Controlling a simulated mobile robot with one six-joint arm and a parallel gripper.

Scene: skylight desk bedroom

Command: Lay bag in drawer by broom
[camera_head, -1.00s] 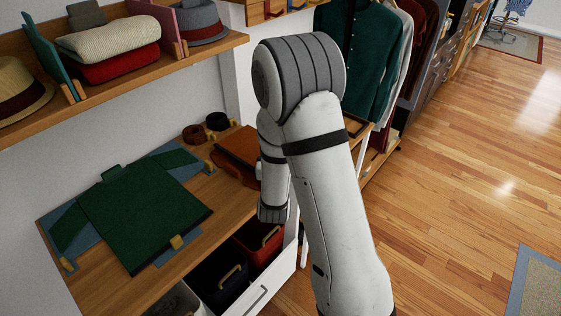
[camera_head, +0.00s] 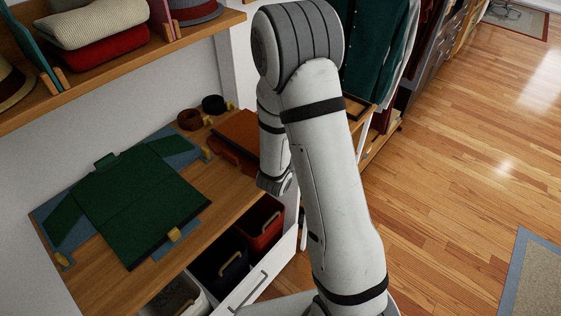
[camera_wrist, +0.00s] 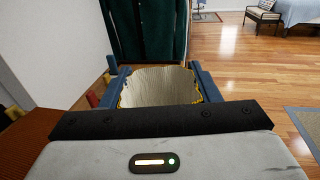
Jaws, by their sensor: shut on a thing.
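In the wrist view my gripper (camera_wrist: 153,70) has its blue fingers on either side of a cream, finely ribbed thing with a yellow edge (camera_wrist: 160,87). It appears to be the bag, shut between the fingers; its lower part is hidden by my wrist. In the head view the gripper and its load are hidden behind my arm. An open white drawer (camera_head: 268,283) under the desk holds a red bin (camera_head: 268,212), a dark bin (camera_head: 208,262) and a pale bin (camera_head: 172,302), with tan handles showing. I cannot make out a broom.
A green folded garment (camera_head: 140,205) and a brown flat case (camera_head: 240,133) lie on the wooden desk (camera_head: 150,290). Rolled belts (camera_head: 190,119) lie at its back. A shelf (camera_head: 120,75) with hats and knitwear overhangs it. Clothes (camera_head: 375,50) hang beyond.

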